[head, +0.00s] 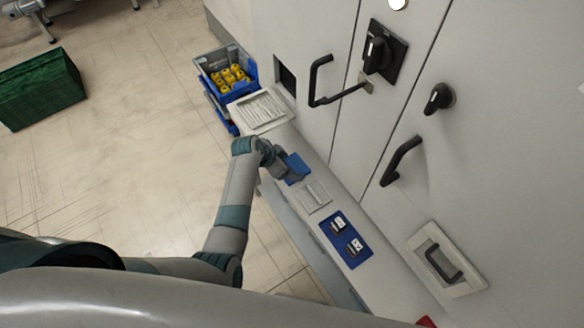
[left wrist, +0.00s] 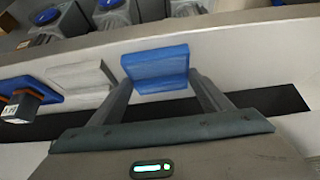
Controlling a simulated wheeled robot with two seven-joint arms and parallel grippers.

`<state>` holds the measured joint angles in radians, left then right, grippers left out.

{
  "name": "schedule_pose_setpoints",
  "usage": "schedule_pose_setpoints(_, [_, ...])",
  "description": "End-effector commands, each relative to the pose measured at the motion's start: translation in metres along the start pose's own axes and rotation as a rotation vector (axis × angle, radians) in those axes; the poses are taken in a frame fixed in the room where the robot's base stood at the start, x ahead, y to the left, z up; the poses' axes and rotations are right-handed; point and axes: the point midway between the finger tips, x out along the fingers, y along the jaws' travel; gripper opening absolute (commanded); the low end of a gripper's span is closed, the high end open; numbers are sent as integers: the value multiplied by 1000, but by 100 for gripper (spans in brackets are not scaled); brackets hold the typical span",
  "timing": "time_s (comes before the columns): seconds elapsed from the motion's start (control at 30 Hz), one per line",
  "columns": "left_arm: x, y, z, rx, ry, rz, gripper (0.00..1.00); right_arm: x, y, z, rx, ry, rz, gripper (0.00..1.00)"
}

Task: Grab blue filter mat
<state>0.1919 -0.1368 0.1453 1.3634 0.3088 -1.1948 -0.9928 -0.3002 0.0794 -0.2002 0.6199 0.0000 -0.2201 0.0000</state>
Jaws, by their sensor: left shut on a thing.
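The blue filter mat (head: 297,166) is at the narrow white ledge in front of the cabinet, in the middle of the head view. My left gripper (head: 283,172) is at the mat and partly hides it. In the left wrist view the mat (left wrist: 155,64) sits between the two fingertips of my left gripper (left wrist: 160,84), which is shut on its sides. I cannot tell whether the mat touches the ledge. My right gripper is not in view.
On the ledge, a white slatted grille (head: 313,197) lies beside the mat. Nearer is a blue mat with two small devices (head: 337,252). A larger slatted frame (head: 262,111) lies farther off, before blue crates (head: 212,102) with yellow parts. Black cabinet handles (head: 318,80) stick out.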

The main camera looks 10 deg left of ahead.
Motion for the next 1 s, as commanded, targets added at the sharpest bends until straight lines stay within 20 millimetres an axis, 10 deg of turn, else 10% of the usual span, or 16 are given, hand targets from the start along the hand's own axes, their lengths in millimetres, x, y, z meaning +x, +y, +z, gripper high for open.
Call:
schedule_pose_setpoints(0.47, [-15,-1,-10,1,2,-2,50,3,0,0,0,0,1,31])
schedule_pose_setpoints(1.0, [-105,-2,-68,5,3,-5,50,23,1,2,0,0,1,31])
